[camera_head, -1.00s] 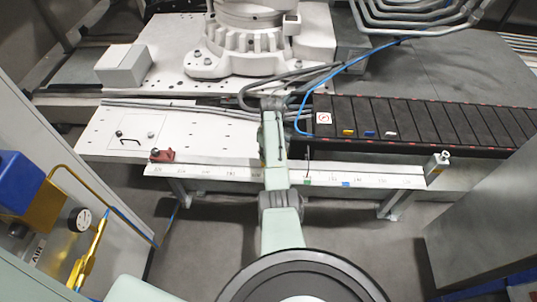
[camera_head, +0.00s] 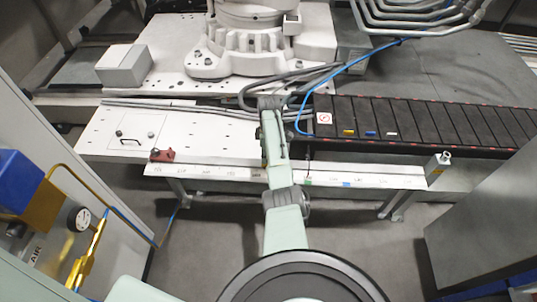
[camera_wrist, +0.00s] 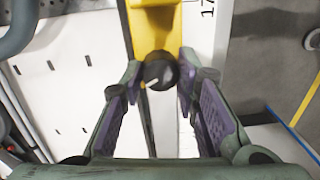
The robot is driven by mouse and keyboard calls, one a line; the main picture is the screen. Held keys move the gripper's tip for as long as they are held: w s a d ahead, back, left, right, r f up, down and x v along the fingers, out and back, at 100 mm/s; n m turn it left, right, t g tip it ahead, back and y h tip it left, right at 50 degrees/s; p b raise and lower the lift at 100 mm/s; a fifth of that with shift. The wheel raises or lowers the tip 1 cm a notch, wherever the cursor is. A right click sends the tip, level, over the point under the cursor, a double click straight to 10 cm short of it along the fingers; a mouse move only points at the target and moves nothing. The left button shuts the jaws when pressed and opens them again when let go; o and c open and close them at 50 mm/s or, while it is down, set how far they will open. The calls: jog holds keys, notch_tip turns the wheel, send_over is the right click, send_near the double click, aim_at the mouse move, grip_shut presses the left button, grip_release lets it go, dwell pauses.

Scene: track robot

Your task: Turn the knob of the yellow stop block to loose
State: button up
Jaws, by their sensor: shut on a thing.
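The yellow stop block (camera_wrist: 154,30) is at the top middle of the wrist view, on a pale rail. Its round black knob (camera_wrist: 160,78) has a short white mark slanting toward the lower left. My gripper (camera_wrist: 160,70) has its green, purple-padded fingers on both sides of the knob, shut on it at the tips. In the head view my arm covers the stop block, and I cannot make out the gripper's fingers there.
A black slatted conveyor (camera_head: 430,120) lies behind. A panel with gauge (camera_head: 79,219) stands left.

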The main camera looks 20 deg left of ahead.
dwell(0.5)
jog(key=o, duration=1.2)
jog(key=shift+c, duration=0.2)
notch_tip(320, 180, up, 12)
jog(key=shift+w, duration=0.25)
